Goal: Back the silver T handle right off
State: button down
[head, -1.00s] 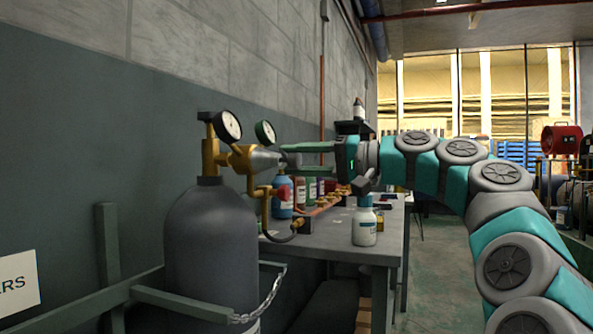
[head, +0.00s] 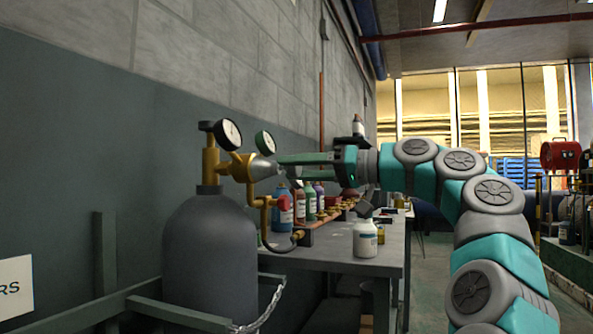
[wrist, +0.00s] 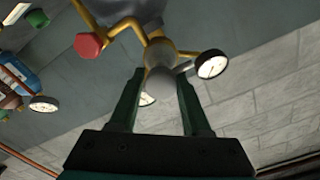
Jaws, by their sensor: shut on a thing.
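The silver T handle (wrist: 161,84) shows in the wrist view as a rounded grey end between my two dark green fingers, in front of the regulator's grey cone. In the head view the cone (head: 262,168) sticks out to the right of the brass regulator (head: 231,166) on top of the grey cylinder (head: 209,245). My gripper (head: 280,167) comes in from the right and is shut on the handle. In the head view the fingers and cone hide most of the handle, so its thread cannot be seen.
Two dial gauges (head: 228,134) (head: 265,143) stand close above the fingers. A red knob (head: 283,202) and a hose hang below. The bench (head: 330,258) behind carries a white bottle (head: 365,239) and several coloured bottles. A chain (head: 262,312) and rail hold the cylinder.

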dwell(0.3)
jog(key=shift+c, duration=2.2)
grip_release()
jog(key=v, duration=0.7)
jog(key=shift+s+d+p, duration=0.15)
jog(key=shift+d+p, duration=0.15)
jog(key=shift+d, duration=0.05)
jog(key=shift+a, duration=0.1)
